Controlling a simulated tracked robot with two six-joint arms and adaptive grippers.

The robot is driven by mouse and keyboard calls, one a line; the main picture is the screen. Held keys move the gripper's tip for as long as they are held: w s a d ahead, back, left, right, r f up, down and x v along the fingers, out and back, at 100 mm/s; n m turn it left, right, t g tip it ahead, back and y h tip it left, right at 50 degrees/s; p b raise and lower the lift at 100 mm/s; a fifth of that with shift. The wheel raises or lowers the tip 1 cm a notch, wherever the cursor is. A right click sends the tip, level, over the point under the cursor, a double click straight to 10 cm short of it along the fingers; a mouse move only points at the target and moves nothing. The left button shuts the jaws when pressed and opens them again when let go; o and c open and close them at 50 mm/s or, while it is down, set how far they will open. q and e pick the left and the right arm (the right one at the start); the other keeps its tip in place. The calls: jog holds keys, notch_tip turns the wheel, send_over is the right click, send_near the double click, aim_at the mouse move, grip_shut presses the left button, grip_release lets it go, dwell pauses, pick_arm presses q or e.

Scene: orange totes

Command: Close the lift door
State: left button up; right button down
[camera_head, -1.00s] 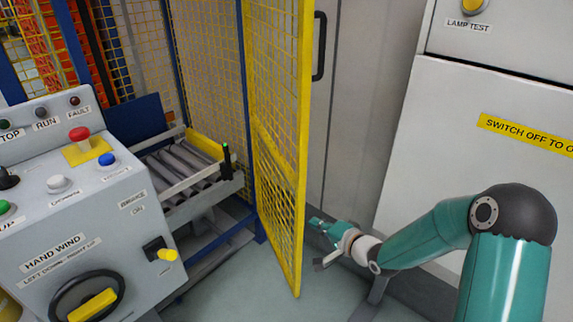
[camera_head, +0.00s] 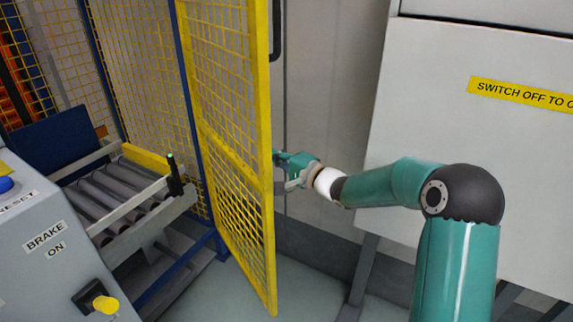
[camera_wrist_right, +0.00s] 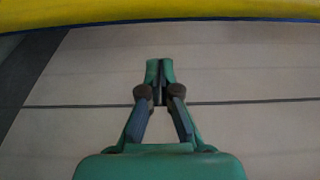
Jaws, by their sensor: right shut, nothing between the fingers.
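The lift door (camera_head: 268,150) is a yellow frame with yellow mesh, standing open and reaching out toward me in the head view. Its black handle (camera_head: 277,30) shows on the right side of its frame, cut off by the picture's top. My right gripper (camera_head: 278,156) is at the right side of the door's free edge, its tip close to the frame; I cannot tell if it touches. In the wrist view, my right gripper (camera_wrist_right: 160,66) is shut and empty, with a yellow bar (camera_wrist_right: 160,12) of the door across the top. My left gripper is not in view.
A grey control box (camera_head: 60,260) with a yellow switch stands at the lower left. A roller conveyor (camera_head: 125,195) lies behind the door's left side. A large grey cabinet (camera_head: 470,150) stands at the right. Some floor (camera_head: 230,300) is clear below the door.

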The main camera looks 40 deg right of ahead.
aim_at(255, 158)
jog(key=shift+w+a+b, duration=0.2)
jog(key=shift+w+a, duration=0.15)
jog(key=shift+a, duration=0.35)
jog(key=shift+w+a+b, duration=0.25)
jog(key=shift+w+a, duration=0.05)
jog(key=shift+a, duration=0.45)
jog(key=shift+w+a+b, duration=0.2)
jog(key=shift+w+a, duration=0.15)
jog(key=shift+a, duration=0.35)
